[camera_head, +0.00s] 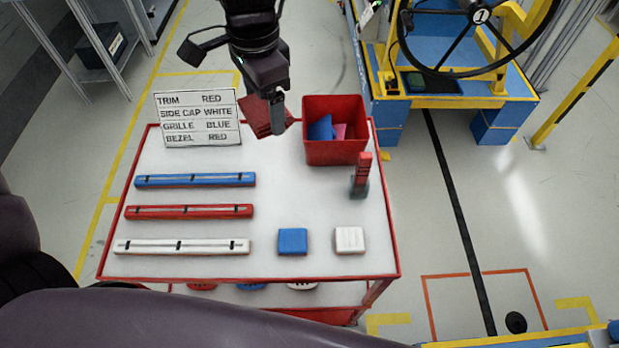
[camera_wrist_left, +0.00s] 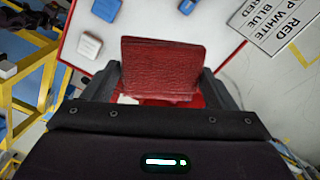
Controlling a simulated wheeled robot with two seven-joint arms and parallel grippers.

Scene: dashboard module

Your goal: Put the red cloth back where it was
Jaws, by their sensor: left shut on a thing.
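The red cloth (camera_head: 258,116) hangs at my left gripper (camera_head: 277,112), near the back edge of the trolley top, between the sign and the red bin. In the left wrist view the red cloth (camera_wrist_left: 160,68) shows as a flat, textured square between the two fingers of my left gripper (camera_wrist_left: 163,88), which is shut on it. In the head view the gripper hides part of the cloth. I cannot tell whether its lower edge touches the trolley top. My right gripper is not in view.
The red bin (camera_head: 334,152) holds blue and pink pieces. A text sign (camera_head: 198,118) stands at the back left. Blue, red and white bars (camera_head: 190,212), a blue block (camera_head: 292,241), a white block (camera_head: 349,240) and a red upright item (camera_head: 361,172) occupy the trolley (camera_head: 290,200). Its middle is clear.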

